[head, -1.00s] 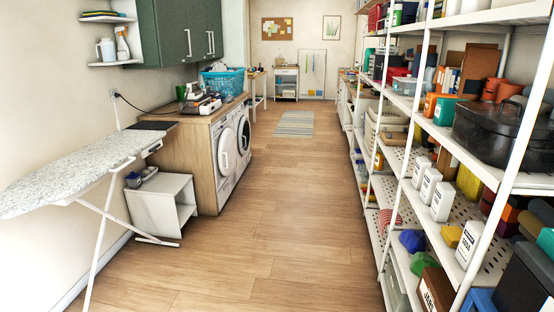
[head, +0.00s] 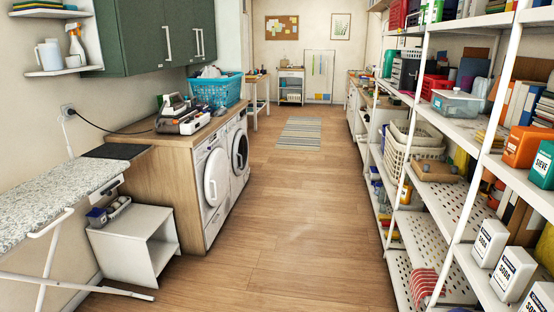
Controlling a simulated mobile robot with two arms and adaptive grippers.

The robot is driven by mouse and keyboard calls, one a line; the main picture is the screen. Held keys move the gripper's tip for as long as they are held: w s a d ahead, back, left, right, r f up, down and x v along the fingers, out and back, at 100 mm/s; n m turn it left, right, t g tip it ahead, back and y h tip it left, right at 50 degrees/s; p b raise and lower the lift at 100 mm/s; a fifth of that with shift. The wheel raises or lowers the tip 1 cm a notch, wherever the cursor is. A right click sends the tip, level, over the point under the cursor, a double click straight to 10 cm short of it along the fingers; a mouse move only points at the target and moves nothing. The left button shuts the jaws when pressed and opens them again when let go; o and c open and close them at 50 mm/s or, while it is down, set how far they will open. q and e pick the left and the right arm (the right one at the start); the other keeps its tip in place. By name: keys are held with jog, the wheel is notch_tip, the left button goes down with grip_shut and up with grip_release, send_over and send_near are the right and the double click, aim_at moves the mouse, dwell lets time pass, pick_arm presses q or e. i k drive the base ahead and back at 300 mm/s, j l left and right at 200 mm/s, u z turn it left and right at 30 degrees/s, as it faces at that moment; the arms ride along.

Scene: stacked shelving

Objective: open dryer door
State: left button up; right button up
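Two white front-loading machines stand side by side under a wooden counter on the left in the head view. The nearer machine (head: 209,190) has a round white door (head: 216,178) that looks shut. The farther machine (head: 236,155) has a round door with a dark centre (head: 240,149), also apparently shut. I cannot tell from this view which one is the dryer. Neither of my grippers is in view.
A small white open cabinet (head: 133,246) and an ironing board (head: 60,188) stand at the near left. White shelving (head: 450,128) lines the right side. The wooden floor (head: 285,210) between is clear, with a striped rug (head: 299,133) farther back.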

aim_at(217, 171)
jog(key=i+l, duration=0.1)
jog(key=i, duration=1.6)
jog(key=j+u, duration=0.05)
jog(key=j, duration=0.05)
